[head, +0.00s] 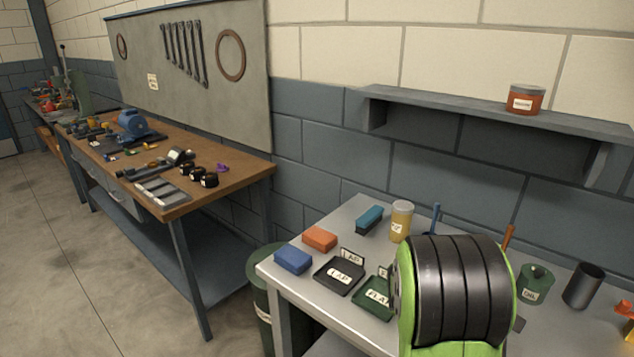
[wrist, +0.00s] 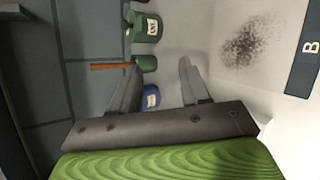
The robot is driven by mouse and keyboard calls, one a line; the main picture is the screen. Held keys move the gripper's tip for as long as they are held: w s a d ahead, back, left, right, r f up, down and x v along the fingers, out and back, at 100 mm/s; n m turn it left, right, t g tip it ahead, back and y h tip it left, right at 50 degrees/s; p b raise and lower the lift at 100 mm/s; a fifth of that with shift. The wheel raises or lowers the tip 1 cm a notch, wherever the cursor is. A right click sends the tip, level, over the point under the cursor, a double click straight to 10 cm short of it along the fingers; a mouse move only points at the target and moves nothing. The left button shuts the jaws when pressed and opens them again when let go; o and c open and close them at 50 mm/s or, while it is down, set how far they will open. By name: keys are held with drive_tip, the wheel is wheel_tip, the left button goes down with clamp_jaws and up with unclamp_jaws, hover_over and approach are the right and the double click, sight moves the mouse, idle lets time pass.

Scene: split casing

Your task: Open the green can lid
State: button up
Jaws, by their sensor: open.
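The green can (head: 535,284) with a white label stands on the grey bench at the right in the head view. A small knob shows on its top and its lid looks shut. In the wrist view a labelled green can (wrist: 146,28) appears near the top, beyond my fingertips, and a smaller green object (wrist: 146,63) lies below it in the picture. My gripper (wrist: 158,66) is open, with nothing held between its fingers, and apart from the labelled green can. In the head view my arm hides the gripper.
A blue labelled can (wrist: 151,98) shows between my fingers, farther off. An orange handle (wrist: 110,66) stands by the wall. A dark cylinder (head: 582,286) stands right of the green can. Trays (head: 340,275), blocks (head: 293,260) and a yellow jar (head: 401,221) occupy the bench's left part.

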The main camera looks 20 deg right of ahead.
drive_tip(key=s+a+r+m+t+y+p, duration=0.1)
drive_tip(key=a+r+m+t+y+p, duration=0.2)
drive_tip(key=a, duration=0.7)
drive_tip(key=s+a+r+m+t+y, duration=0.1)
drive_tip(key=a+r+m+y, duration=0.3)
drive_tip(key=a, duration=0.6)
drive_tip(key=s+a+r+y+p, duration=0.1)
drive_tip(key=s+a+r+y, duration=0.1)
drive_tip(key=s+a, duration=0.2)
drive_tip(key=s+a+r+y+p, duration=0.1)
drive_tip(key=s+a, duration=0.4)
drive_tip(key=a, duration=0.5)
drive_tip(key=shift+s+r+y, duration=0.2)
drive_tip(key=shift+r+y, duration=0.15)
drive_tip(key=shift+y, duration=0.55)
